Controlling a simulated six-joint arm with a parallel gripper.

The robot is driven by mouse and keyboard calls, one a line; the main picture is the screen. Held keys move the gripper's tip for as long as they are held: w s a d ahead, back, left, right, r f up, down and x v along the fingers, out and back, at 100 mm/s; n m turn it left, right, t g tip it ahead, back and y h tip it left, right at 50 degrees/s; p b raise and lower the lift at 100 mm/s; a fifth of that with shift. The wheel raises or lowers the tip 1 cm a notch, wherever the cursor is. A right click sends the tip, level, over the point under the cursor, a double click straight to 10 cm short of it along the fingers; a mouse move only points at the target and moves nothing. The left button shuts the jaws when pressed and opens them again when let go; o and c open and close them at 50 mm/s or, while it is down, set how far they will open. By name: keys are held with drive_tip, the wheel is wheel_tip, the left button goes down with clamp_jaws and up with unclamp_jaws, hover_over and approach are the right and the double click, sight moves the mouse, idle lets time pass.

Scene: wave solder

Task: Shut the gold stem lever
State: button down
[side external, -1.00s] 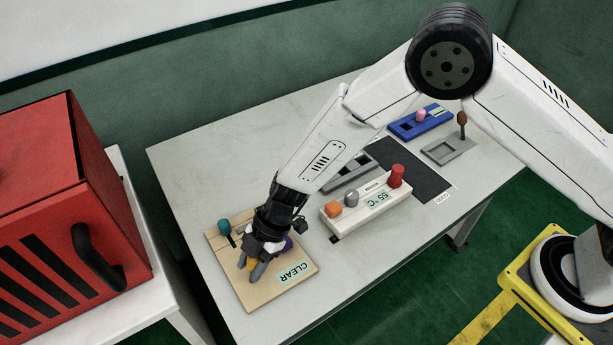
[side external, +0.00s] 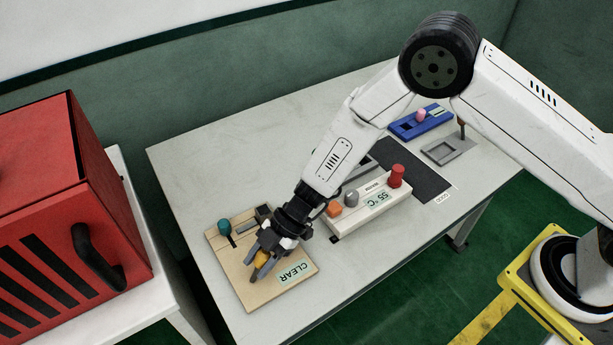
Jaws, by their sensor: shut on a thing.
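The gold lever's rounded knob (side external: 263,257) shows between the fingers of my gripper (side external: 260,272), which is shut on it. The gripper reaches down and left over the wooden panel (side external: 238,284). The lever's stem and slot are hidden by the fingers, so its angle cannot be told. On the same panel, a teal-knobbed lever (side external: 224,227) stands at the back left, apart from the gripper. A "CLEAR" label (side external: 293,273) lies at the panel's front right.
Right of the wooden panel, close to my wrist, is a white control box (side external: 365,212) with orange, grey and red knobs. A dark mat (side external: 425,180), a blue panel (side external: 408,127) and a grey frame (side external: 450,152) lie farther right. A red cabinet (side external: 60,200) stands left.

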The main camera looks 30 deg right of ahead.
drive_tip(key=shift+f, duration=0.1)
drive_tip(key=shift+c, duration=1.5)
unclamp_jaws()
drive_tip(key=shift+d, duration=0.1)
drive_tip(key=v, duration=0.7)
drive_tip(key=shift+d+r, duration=0.25)
drive_tip(key=shift+d, duration=0.1)
